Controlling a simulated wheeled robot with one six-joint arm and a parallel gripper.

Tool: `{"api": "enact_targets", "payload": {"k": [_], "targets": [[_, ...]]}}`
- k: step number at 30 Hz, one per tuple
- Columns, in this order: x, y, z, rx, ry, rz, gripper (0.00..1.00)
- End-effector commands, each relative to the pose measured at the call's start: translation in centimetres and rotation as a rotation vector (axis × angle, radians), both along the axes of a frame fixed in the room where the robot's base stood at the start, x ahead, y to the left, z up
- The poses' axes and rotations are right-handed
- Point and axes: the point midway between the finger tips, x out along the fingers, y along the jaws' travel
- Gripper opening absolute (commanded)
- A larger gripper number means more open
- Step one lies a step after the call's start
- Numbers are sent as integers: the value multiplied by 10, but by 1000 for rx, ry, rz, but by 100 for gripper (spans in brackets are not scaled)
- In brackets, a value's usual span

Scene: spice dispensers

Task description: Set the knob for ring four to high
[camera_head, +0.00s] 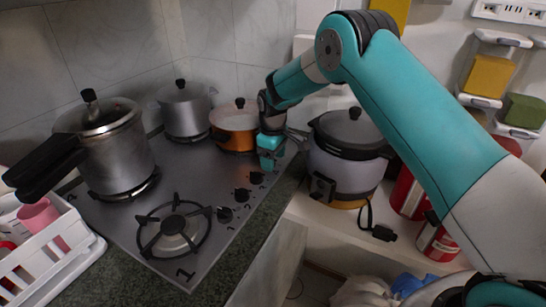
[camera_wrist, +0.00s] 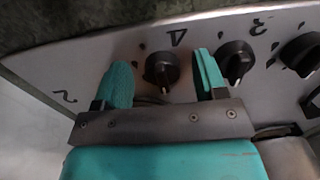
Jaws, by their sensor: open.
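The stove (camera_head: 150,212) has a row of black knobs along its right edge. In the wrist view, one black knob (camera_wrist: 161,70) sits beside a printed 4, which appears upside down. My gripper (camera_wrist: 163,64) is open, with one teal finger on each side of this knob; whether either finger touches it I cannot tell. In the camera_head view my gripper (camera_head: 270,160) is over the far end of the knob row and hides this knob.
A neighbouring knob (camera_wrist: 236,61) is close to my right finger. An orange pot (camera_head: 235,135) stands just left of my gripper and a rice cooker (camera_head: 345,165) just right. A pressure cooker (camera_head: 118,150) and a steel pot (camera_head: 185,110) stand further left.

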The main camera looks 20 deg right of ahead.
Motion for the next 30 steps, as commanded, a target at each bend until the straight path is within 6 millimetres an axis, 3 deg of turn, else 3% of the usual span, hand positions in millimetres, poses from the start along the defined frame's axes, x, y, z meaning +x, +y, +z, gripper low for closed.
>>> {"api": "enact_targets", "payload": {"k": [12, 18, 30], "targets": [[0, 0, -8, 0, -1, 0, 63], [0, 0, -8, 0, -1, 0, 18], [0, 1, -8, 0, -3, -65, 18]]}}
